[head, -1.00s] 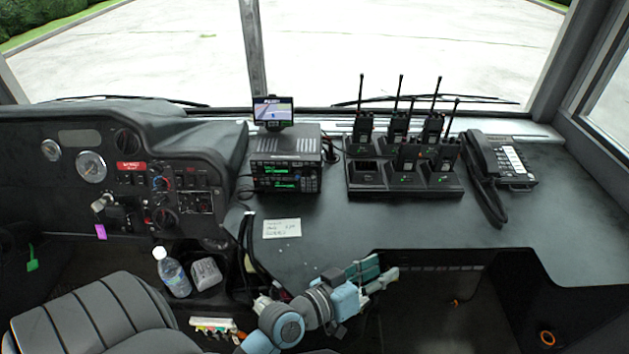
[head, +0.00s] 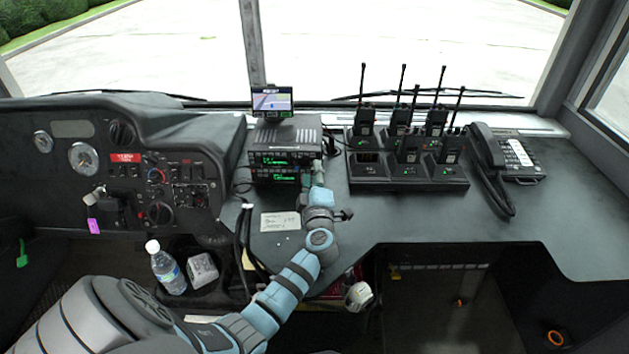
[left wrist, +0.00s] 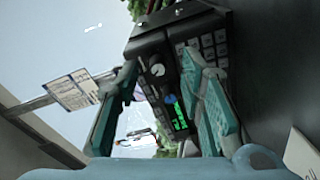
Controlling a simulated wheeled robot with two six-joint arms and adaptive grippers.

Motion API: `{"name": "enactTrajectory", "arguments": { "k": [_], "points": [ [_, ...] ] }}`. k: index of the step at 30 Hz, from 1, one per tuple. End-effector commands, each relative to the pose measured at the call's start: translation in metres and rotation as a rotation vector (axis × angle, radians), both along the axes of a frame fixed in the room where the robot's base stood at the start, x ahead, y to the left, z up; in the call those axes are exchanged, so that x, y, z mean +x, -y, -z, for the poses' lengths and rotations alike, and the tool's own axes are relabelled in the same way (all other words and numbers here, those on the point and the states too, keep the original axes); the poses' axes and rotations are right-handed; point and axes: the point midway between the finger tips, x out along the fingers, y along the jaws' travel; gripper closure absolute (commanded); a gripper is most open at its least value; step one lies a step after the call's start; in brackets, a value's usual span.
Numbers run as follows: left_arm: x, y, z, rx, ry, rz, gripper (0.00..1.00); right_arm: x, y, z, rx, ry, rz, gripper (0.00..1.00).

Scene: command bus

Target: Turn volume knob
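The stacked radio unit (head: 283,158) has a black front with green displays and stands on the dash. In the left wrist view its face (left wrist: 165,85) is tilted, with several buttons and a pale round knob (left wrist: 157,70). Which control is the volume knob I cannot tell for certain. My left gripper (head: 321,162) is at the right end of the radio's front. In the left wrist view its teal-padded fingers (left wrist: 158,62) are apart, one on each side of the knob area. Contact with the knob cannot be made out. My right gripper is not in view.
A navigation screen (head: 271,101) stands above the radio. Right of it is a charger rack (head: 400,182) with several handheld radios, then a desk phone (head: 515,155). A paper note (head: 280,222) lies in front. A bottle (head: 166,268) stands lower left.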

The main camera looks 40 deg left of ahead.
Motion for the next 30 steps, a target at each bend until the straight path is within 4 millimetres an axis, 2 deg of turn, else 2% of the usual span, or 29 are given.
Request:
{"name": "enactTrajectory", "arguments": {
  "k": [1,3,12,14,19,30],
  "points": [
    [0.0047,-0.0043,0.0031,0.001,0.002,0.000,0.65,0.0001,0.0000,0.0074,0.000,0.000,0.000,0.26],
    [0.0089,-0.0085,0.0019,0.002,0.000,-0.001,0.65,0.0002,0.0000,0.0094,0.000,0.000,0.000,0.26],
    [0.0120,-0.0110,-0.0011,0.000,0.000,0.000,0.65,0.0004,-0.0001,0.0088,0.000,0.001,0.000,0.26],
    [0.0120,-0.0109,-0.0012,0.001,0.001,0.000,0.73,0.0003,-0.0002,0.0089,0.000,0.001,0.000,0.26],
    [0.0120,-0.0105,-0.0011,0.001,0.001,0.000,1.00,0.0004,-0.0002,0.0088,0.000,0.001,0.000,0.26],
    [0.0118,-0.0104,-0.0012,-0.020,0.015,0.001,1.00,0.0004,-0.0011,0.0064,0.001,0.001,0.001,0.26]
  ]
}}
